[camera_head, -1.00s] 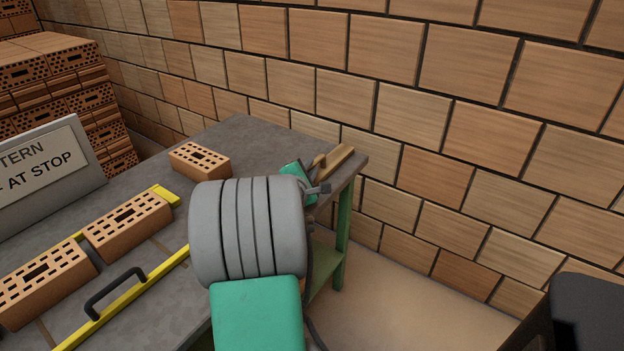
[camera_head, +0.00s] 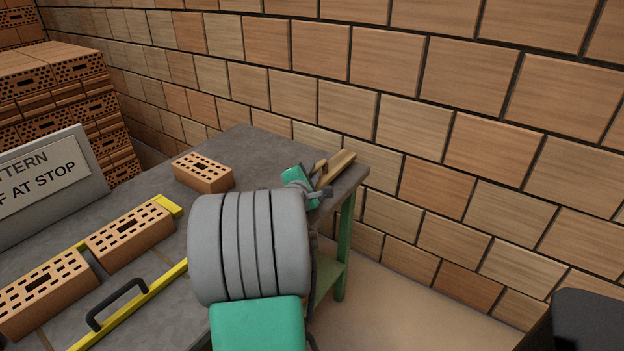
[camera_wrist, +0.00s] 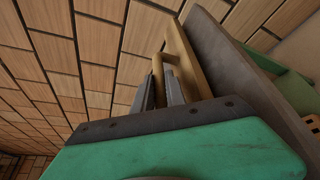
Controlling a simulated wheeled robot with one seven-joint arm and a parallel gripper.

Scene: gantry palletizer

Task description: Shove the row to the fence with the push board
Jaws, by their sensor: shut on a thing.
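The push board (camera_head: 341,166) is a narrow wooden board with a wooden handle, at the far right corner of the grey table. It also shows in the wrist view (camera_wrist: 186,55). My gripper (camera_head: 322,178) is shut on the board's handle; in the wrist view its two fingers (camera_wrist: 162,88) are at the handle. The row shows two orange perforated bricks, a nearer one (camera_head: 42,292) and a farther one (camera_head: 130,238), with a small gap between them. A third brick (camera_head: 203,172) lies apart behind them. I cannot tell for sure which bar is the fence.
A yellow bar with a black handle (camera_head: 118,304) runs in front of the row; another yellow strip (camera_head: 168,207) shows behind it. A grey sign (camera_head: 45,180) stands at left. Stacked bricks (camera_head: 65,95) are beyond. A block wall (camera_head: 400,110) is behind the table.

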